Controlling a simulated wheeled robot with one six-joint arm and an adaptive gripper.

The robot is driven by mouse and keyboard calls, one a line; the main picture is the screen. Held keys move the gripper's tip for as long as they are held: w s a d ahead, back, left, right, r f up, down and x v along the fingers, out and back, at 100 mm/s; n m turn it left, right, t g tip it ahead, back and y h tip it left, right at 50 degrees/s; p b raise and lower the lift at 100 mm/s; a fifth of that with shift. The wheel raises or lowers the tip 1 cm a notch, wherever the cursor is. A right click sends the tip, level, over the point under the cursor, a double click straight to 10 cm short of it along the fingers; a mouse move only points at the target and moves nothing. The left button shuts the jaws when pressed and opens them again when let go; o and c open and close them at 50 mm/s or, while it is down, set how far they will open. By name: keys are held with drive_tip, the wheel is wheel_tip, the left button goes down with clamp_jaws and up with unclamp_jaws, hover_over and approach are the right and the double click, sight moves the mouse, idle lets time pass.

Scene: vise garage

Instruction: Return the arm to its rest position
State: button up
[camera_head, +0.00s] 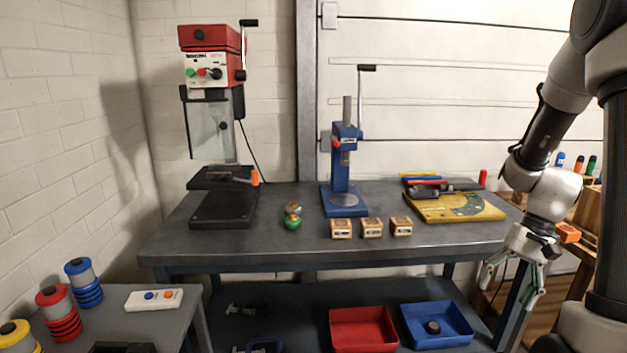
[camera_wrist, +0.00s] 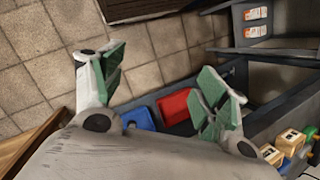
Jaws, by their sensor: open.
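My arm reaches down along the right side of the head view. My gripper (camera_head: 513,290) hangs pointing downward in front of the workbench's right end. In the wrist view my gripper (camera_wrist: 160,88) shows its two green-padded fingers spread wide apart. It is open, with nothing between the fingers. The gripper is apart from the bench, and I see no contact with anything.
The grey workbench (camera_head: 270,243) holds a red drill press (camera_head: 210,70), a blue press (camera_head: 346,170), small wooden blocks (camera_head: 372,228) and a yellow board (camera_head: 455,207). Red (camera_head: 362,330) and blue (camera_head: 437,325) trays sit on the lower shelf. A side table (camera_head: 175,325) stands left.

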drive_tip(key=s+a+r+n+t+h, duration=0.2)
drive_tip(key=s+r, duration=0.4)
drive_tip(key=r, duration=0.4)
drive_tip(key=s+a+r+n+t+h, duration=0.2)
drive_tip(key=s+r, duration=0.4)
drive_tip(key=r, duration=0.3)
drive_tip(key=a+n+t, duration=0.1)
drive_tip(key=t, duration=0.1)
drive_tip(key=shift+a+r+n+t, duration=0.3)
drive_tip(key=shift+r, duration=0.05)
